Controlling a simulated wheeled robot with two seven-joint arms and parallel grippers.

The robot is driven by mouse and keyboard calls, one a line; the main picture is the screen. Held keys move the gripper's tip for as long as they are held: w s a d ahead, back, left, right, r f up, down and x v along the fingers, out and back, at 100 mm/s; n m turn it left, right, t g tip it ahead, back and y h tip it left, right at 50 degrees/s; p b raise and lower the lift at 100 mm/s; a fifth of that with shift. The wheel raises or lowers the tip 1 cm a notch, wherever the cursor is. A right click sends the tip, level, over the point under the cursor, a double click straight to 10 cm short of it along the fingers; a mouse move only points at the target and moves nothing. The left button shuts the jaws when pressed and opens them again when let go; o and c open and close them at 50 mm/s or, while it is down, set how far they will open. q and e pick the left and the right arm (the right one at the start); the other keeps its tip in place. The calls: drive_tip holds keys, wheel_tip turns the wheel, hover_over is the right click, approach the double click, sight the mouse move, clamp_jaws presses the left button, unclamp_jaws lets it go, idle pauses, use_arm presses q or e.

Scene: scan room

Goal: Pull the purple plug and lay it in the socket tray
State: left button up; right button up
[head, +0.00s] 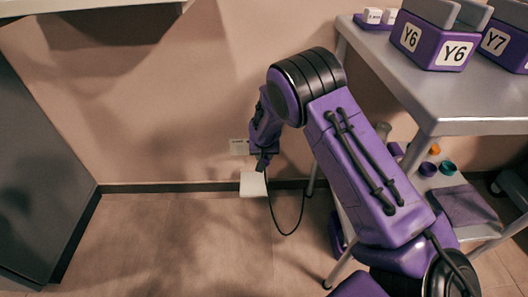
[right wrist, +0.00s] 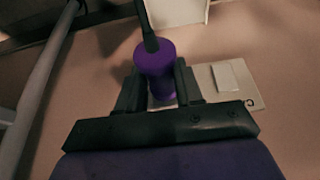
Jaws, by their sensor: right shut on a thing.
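The purple plug (right wrist: 155,58) is a short cylinder with a black cable running from its end. My right gripper (head: 263,163) reaches low to the wall, and in the right wrist view its two fingers are shut on the plug. The wall socket plate (head: 238,146) is pale, and in the right wrist view (right wrist: 238,82) it lies behind and beside the plug. Whether the plug's front end is in the socket is hidden by the fingers. A white socket tray (head: 253,184) sits just below the gripper, empty as far as I see. My left gripper is out of view.
The black cable (head: 289,234) hangs in a loop near the floor. A grey table (head: 450,108) with purple boxes (head: 432,42) labelled Y6 and Y7 stands at the right, with a lower shelf. A dark cabinet (head: 38,160) is at the left. Floor between is clear.

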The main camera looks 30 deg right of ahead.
drive_tip(key=shift+s+a+p, duration=0.5)
drive_tip(key=shift+s+p, duration=0.2)
drive_tip(key=shift+s, duration=0.15)
drive_tip(key=shift+s+a+p, duration=0.5)
drive_tip(key=shift+s+p, duration=0.2)
drive_tip(key=shift+s, duration=0.15)
